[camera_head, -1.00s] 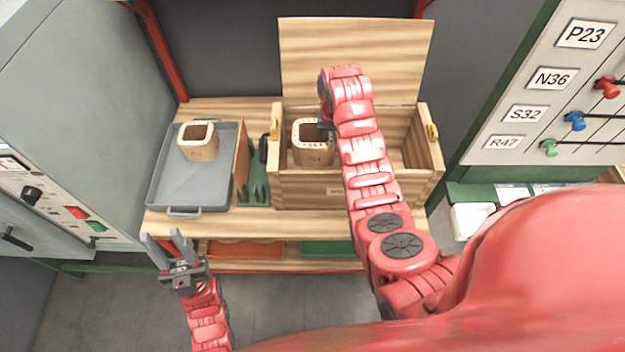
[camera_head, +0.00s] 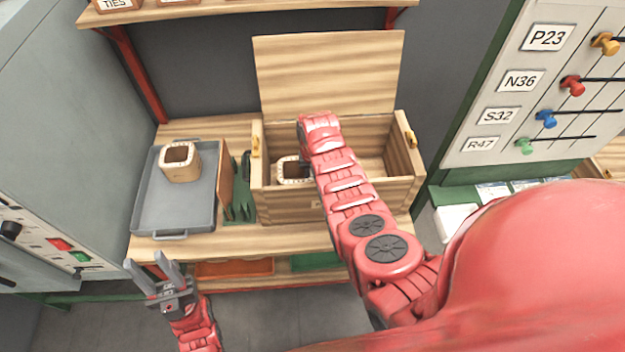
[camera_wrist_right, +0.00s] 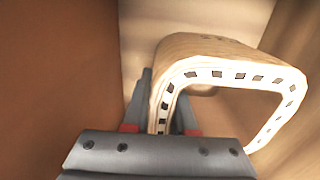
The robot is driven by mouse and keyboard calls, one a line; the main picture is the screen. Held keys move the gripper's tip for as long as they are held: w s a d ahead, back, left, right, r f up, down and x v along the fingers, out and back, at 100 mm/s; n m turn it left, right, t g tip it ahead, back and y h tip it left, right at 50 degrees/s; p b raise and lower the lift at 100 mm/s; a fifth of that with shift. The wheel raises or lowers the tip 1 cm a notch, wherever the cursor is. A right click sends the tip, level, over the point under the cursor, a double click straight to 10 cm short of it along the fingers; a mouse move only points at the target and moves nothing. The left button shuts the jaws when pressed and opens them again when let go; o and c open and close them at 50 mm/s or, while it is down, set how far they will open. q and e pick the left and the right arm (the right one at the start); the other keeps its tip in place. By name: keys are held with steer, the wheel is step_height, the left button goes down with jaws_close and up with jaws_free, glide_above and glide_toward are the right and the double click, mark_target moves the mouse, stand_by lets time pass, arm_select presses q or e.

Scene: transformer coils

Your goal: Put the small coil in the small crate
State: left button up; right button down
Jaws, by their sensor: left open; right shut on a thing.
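A light wooden coil with a slotted white rim (camera_head: 290,171) is inside the open wooden crate (camera_head: 285,205), at its left end. The crate's front wall hides its lower part. My right gripper (camera_wrist_right: 160,115) is shut on one wall of this coil; the coil's rim (camera_wrist_right: 230,75) shows in the right wrist view. The right arm hides part of the coil in the head view. A second wooden coil (camera_head: 181,163) stands on the grey tray (camera_head: 150,213), left of the crate. My left gripper (camera_head: 148,262) is open and empty, in front of the bench's left end.
The crate's lid (camera_head: 330,75) stands open at the back. A green holder (camera_head: 238,205) and an upright brown panel (camera_head: 226,180) stand between tray and crate. The crate's right part looks empty. A labelled board with coloured knobs (camera_head: 570,86) is on the right.

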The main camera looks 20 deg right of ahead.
steer(key=shift+f, duration=0.95)
steer(key=shift+w, duration=0.1)
steer(key=shift+f, duration=0.1)
steer(key=c, duration=0.7)
jaws_free()
